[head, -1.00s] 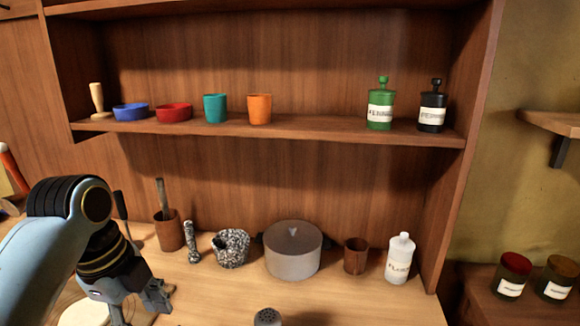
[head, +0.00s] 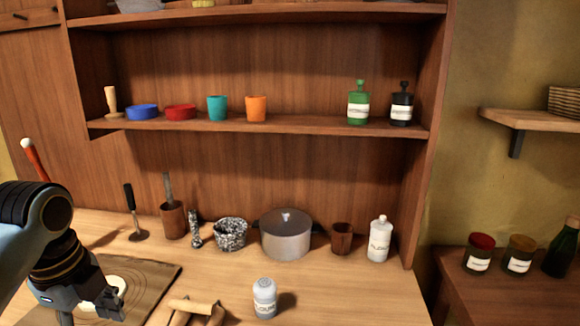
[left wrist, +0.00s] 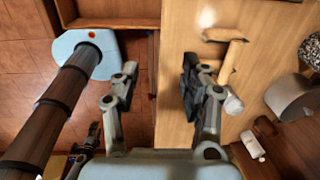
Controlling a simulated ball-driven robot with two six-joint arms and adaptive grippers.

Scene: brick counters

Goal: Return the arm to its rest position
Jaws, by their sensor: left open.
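My left arm comes in from the left edge of the head view. Its gripper (head: 92,308) is over the left front of the counter, near a wooden board (head: 160,283) with a pale round flat thing (head: 112,288) on it, partly hidden by the arm. In the left wrist view the gripper (left wrist: 158,80) has its two fingers wide apart, with nothing between them. The gap lies over the counter's edge (left wrist: 155,110). My right arm and gripper are in neither view.
Behind are a ladle (head: 131,205), a mortar-like cup (head: 173,220), a speckled bowl (head: 230,234), a grey pot (head: 286,240), a brown cup (head: 341,238) and a white bottle (head: 379,240).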

